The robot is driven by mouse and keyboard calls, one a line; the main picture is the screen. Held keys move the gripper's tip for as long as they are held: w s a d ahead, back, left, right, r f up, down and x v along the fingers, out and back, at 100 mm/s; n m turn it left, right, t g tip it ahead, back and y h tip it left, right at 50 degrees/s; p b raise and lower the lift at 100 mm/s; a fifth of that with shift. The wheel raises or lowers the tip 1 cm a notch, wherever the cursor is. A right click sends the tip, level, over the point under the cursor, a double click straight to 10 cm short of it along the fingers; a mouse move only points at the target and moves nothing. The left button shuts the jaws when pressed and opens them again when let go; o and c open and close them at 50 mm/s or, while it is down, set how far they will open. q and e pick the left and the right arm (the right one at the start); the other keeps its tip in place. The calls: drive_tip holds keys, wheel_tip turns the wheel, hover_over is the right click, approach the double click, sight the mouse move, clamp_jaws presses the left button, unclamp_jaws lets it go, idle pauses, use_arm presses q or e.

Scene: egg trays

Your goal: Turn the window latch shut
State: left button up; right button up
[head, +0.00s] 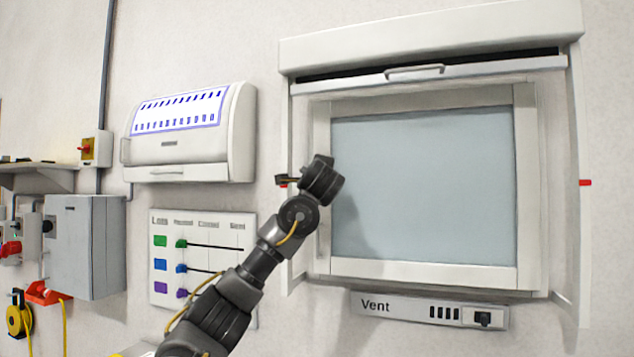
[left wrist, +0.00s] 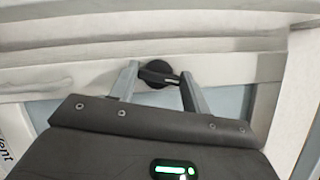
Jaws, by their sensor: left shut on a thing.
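The window (head: 430,190) is a pale pane in a white frame on the wall, seen in the head view. The window latch (left wrist: 155,72) is a black knob with a short lever on the white frame in the left wrist view. Its lever points right and slightly down there. My left gripper (left wrist: 159,74) has its two grey fingers on either side of the latch, shut on it. In the head view my left gripper (head: 322,180) is at the window's left frame side and hides the latch. My right gripper is in neither view.
A white hood with a handle (head: 415,72) juts out above the window, and side panels flank it. A "Vent" panel (head: 400,306) is below. Left of my arm are a white cabinet (head: 190,145), a slider board (head: 172,290) and a grey box (head: 85,245).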

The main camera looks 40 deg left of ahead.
use_arm(q)
drive_tip(key=shift+n+g, duration=0.4)
drive_tip(key=shift+n, duration=0.9)
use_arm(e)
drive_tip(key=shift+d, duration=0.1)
use_arm(q)
drive_tip(key=shift+n+h, duration=0.3)
drive_tip(key=o, duration=1)
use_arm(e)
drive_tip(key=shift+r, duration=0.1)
use_arm(q)
drive_tip(key=b+v, duration=0.4)
drive_tip(key=v, duration=0.6)
drive_tip(key=shift+s+d, duration=0.3)
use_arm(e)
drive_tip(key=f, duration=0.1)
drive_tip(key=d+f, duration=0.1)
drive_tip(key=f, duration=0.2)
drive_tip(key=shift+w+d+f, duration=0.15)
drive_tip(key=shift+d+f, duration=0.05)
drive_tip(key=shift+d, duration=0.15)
